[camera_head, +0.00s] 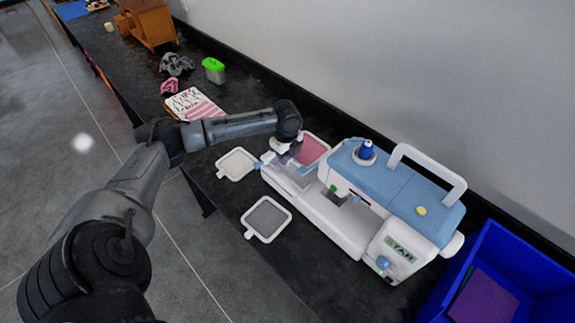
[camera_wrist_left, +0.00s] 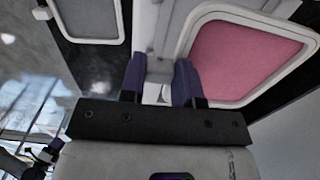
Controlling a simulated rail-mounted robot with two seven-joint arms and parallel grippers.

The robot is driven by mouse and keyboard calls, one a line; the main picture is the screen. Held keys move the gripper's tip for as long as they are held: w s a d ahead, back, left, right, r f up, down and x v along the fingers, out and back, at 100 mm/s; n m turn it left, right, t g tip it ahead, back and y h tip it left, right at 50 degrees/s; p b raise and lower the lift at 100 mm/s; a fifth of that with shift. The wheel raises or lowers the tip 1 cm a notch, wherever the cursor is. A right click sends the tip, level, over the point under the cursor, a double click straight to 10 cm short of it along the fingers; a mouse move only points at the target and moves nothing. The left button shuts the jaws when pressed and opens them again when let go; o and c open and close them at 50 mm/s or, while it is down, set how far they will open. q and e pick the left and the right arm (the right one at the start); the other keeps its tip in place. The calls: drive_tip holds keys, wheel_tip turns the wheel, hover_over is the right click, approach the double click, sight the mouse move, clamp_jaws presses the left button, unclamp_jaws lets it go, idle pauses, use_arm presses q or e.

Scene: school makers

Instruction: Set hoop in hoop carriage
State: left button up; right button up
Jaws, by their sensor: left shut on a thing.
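My left gripper (camera_head: 287,157) reaches over the left end of the white and blue sewing machine (camera_head: 400,190). It is shut, apparently on the edge or tab of the pink hoop (camera_head: 314,149). In the left wrist view the pink hoop (camera_wrist_left: 245,58), with its white frame, lies to the right of the two dark fingers (camera_wrist_left: 160,82), with a pale piece between them. The exact grip is partly hidden. The machine's left bed (camera_head: 290,182), where the hoop carriage seems to be, is under and beside the gripper; I cannot tell whether the hoop touches it.
A cream hoop (camera_head: 237,163) and a grey hoop (camera_head: 267,218) lie on the dark table left of the machine. A blue bin (camera_head: 525,270) stands at the right. A wall runs behind.

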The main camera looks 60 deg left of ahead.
use_arm(q)
wheel_tip(320, 180, down, 5)
drive_tip(key=shift+r+b, duration=0.1)
drive_tip(key=shift+b, duration=0.2)
drive_tip(key=shift+a, duration=0.1)
drive_tip(key=o, duration=1)
drive_tip(key=shift+f, duration=0.2)
